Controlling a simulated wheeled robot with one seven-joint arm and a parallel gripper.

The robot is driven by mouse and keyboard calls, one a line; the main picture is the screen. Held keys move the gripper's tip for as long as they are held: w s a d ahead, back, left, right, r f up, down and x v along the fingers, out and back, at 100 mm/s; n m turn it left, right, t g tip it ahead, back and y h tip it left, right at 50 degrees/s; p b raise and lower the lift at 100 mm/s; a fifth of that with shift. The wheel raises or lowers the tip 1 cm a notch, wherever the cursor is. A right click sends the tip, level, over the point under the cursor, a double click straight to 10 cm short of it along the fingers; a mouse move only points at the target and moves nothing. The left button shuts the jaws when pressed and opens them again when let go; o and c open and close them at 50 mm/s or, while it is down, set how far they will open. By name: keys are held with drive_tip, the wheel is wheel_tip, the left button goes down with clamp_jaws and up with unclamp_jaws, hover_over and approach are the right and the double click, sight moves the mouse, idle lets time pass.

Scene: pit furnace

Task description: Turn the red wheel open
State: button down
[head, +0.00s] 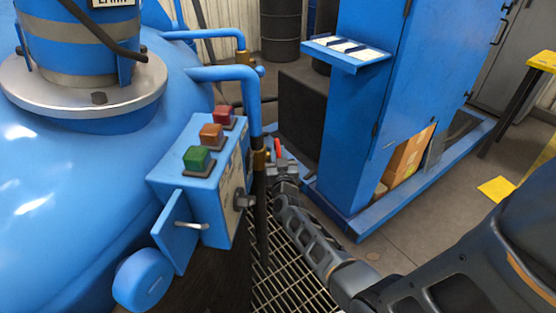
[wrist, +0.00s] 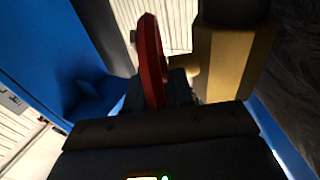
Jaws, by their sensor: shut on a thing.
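The red wheel (head: 277,147) is small in the head view, beside the brass valve body (head: 260,158) on a vertical pipe. In the wrist view the red wheel (wrist: 151,58) is seen nearly edge-on, left of the brass valve body (wrist: 225,55). My gripper (head: 279,158) reaches up to the wheel from the lower right. In the wrist view the dark fingers of my gripper (wrist: 165,92) are shut on the wheel's near part. They hide where they touch it.
A blue control box (head: 205,185) with green, orange and red buttons stands left of the valve. A tall blue cabinet (head: 375,110) stands close on the right. Metal grating (head: 285,265) lies below. A large blue tank (head: 70,210) fills the left.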

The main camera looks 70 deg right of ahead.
drive_tip(key=shift+a+f+t+h+b, duration=0.1)
drive_tip(key=shift+f+t+h+b, duration=0.8)
drive_tip(key=shift+b, duration=3.25)
drive_tip(key=h+b, duration=0.1)
drive_tip(key=b, duration=0.4)
drive_tip(key=shift+r+t+h, duration=0.3)
drive_tip(key=shift+h, duration=0.1)
drive_tip(key=shift+b, duration=0.5)
drive_tip(key=shift+s+r+h+b, duration=0.1)
drive_tip(key=shift+r+h+b, duration=0.25)
drive_tip(key=shift+b, duration=0.45)
drive_tip(key=shift+f, duration=0.1)
drive_tip(key=c, duration=1.1)
unclamp_jaws()
drive_tip(key=shift+a, duration=0.1)
drive_tip(key=shift+v, duration=3.85)
drive_tip(key=shift+f, duration=0.1)
